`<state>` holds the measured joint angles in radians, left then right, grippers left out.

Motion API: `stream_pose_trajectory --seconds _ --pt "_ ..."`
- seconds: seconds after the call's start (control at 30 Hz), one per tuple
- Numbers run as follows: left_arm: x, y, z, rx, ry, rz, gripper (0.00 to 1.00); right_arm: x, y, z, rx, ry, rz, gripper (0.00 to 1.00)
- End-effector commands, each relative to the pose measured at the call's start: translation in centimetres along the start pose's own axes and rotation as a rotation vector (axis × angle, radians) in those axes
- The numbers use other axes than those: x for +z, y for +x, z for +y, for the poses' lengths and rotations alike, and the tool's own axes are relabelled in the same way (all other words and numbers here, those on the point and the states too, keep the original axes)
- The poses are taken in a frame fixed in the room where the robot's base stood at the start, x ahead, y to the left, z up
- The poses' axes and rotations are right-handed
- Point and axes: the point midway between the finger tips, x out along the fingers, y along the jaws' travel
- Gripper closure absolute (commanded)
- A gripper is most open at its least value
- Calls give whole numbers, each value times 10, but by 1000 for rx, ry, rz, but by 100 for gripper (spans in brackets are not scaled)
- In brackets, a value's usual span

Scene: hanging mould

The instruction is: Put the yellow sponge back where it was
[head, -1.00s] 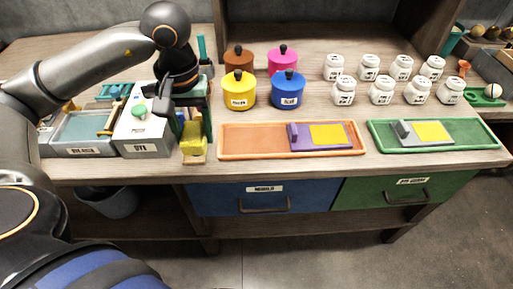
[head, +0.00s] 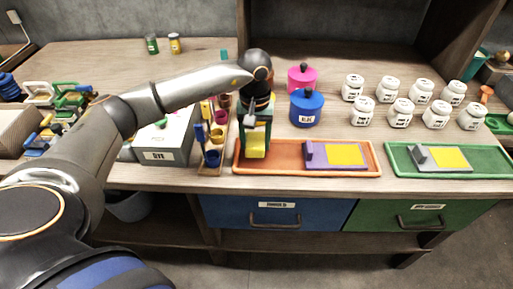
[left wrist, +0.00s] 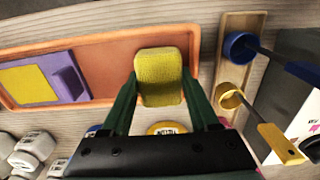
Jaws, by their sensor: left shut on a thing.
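The yellow sponge (head: 256,143) is held upright between the fingers of my left gripper (head: 256,132). In the left wrist view the sponge (left wrist: 160,78) sits between the two dark green fingers, and the gripper (left wrist: 160,92) is shut on it. In the head view it appears over the left end of the orange tray (head: 306,173). In the left wrist view it overlaps the tray's end (left wrist: 105,55). I cannot tell whether the sponge touches the tray. My right gripper is not in view.
A purple block with a yellow pad (head: 335,154) lies in the orange tray. A narrow wooden rack with small cups (head: 211,165) stands just left of the tray. Blue (head: 306,107) and pink (head: 302,78) pots stand behind, with several white jars (head: 388,100) further right. A green tray (head: 447,172) lies at right.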

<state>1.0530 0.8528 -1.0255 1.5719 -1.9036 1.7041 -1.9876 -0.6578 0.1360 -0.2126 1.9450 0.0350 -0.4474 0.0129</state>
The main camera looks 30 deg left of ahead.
Motion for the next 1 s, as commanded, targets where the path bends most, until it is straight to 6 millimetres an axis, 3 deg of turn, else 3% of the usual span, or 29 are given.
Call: stream_pose_trajectory --seconds 0.3,0.7,0.73,1.0 --pt "-3 34 3 -2 0 -3 83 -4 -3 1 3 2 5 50" --pt "-4 42 3 0 0 0 83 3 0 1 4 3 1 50" --pt "-4 40 3 0 0 0 35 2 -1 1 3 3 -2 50" --pt "-4 40 3 -1 -1 0 9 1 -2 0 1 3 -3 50"
